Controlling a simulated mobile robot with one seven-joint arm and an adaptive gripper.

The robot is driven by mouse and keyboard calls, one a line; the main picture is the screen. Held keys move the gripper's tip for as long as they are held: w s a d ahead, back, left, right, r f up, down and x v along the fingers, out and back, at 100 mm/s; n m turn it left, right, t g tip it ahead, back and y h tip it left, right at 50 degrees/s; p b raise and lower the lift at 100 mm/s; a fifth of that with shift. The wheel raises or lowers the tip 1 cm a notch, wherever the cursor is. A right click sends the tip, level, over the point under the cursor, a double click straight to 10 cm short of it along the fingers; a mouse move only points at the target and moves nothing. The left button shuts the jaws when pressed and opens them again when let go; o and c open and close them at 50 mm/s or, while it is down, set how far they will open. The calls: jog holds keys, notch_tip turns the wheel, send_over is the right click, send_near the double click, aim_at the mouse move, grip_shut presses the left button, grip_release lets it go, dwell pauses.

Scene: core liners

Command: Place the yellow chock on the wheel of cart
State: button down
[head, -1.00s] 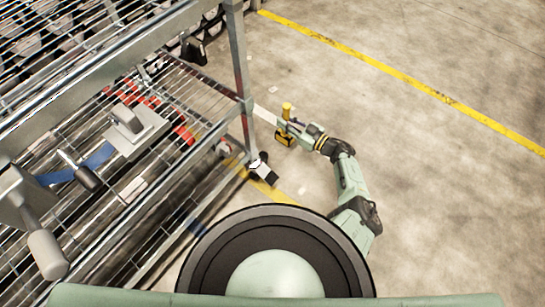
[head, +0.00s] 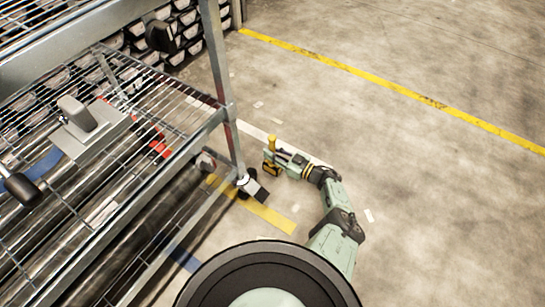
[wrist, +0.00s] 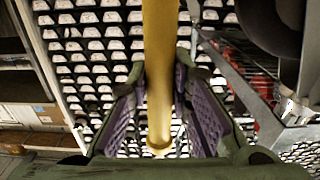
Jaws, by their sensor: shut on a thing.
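The yellow chock (head: 271,168) has a black-marked body and an upright yellow handle. My gripper (head: 277,156) is shut on the handle and holds the chock beside the cart's near corner post. In the wrist view the yellow handle (wrist: 159,70) runs between the purple pads of my gripper (wrist: 160,112). The wire-shelf cart (head: 222,75) fills the left of the head view. A wheel of the cart (head: 251,185) shows at the foot of that post, below and left of the chock. The chock appears apart from the wheel. Its exact height above the floor is unclear.
Grey tools (head: 92,125) lie on the cart's shelf. Stacked grey items (head: 185,30) stand behind the cart. A yellow floor line (head: 390,85) crosses the upper right, and a yellow strip (head: 262,212) lies near the wheel. The floor to the right is open.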

jog(key=shift+f, duration=0.45)
jog(key=c, duration=1.5)
grip_release()
jog(key=shift+o, duration=0.2)
jog(key=shift+r, duration=0.1)
jog(key=shift+s+d, duration=0.1)
jog(key=shift+d, duration=0.15)
jog(key=p+v, duration=0.1)
jog(key=v, duration=1)
jog(key=shift+s, duration=0.15)
jog(key=shift+d, duration=0.15)
